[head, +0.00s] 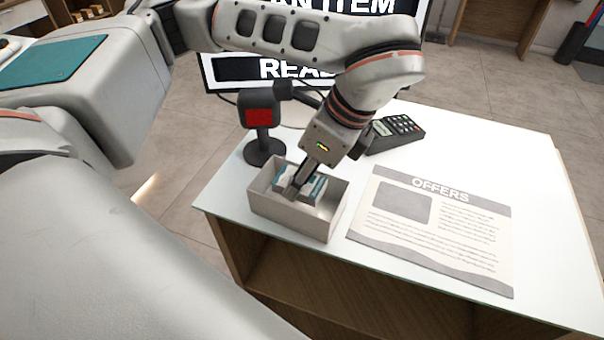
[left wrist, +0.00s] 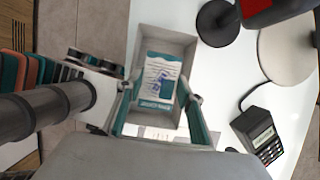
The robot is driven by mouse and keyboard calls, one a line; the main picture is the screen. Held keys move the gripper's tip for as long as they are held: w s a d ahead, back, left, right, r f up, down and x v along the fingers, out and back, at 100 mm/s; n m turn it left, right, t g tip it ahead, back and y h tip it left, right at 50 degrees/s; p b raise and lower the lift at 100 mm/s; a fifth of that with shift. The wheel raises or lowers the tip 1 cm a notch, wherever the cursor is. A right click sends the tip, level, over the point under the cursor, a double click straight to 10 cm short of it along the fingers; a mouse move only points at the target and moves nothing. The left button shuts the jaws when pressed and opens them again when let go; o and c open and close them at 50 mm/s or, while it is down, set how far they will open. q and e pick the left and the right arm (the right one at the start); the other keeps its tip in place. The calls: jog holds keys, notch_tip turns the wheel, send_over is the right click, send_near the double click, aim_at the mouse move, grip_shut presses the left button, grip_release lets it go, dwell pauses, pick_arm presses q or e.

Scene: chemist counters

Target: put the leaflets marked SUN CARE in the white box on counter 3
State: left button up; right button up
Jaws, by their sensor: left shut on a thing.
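The white box (head: 285,218) stands open near the left front corner of the counter. My left gripper (head: 296,186) reaches down into it from above and is shut on the leaflets (head: 318,188), which are white and teal. In the left wrist view the leaflets (left wrist: 158,82) lie within the walls of the box (left wrist: 185,42), between the two fingers of my left gripper (left wrist: 160,112). Their lettering is too small to read. The gripper partly hides the leaflets in the head view. My right gripper is not in view.
An OFFERS sheet (head: 435,228) lies right of the box. A card terminal (head: 397,132) and a scanner with a red face (head: 260,116) on a stand are behind it. A screen (head: 235,70) stands at the back. The counter's right end (head: 535,185) is clear.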

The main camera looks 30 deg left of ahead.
pick_arm(q)
jog(key=shift+f+b, duration=0.45)
jog(key=shift+b, duration=0.1)
jog(key=o, duration=0.8)
jog(key=shift+r, duration=0.15)
jog(key=shift+r+p, duration=0.25)
jog(key=shift+p, duration=0.25)
jog(key=v, duration=1.2)
jog(key=shift+r, duration=0.25)
jog(key=shift+f, duration=0.1)
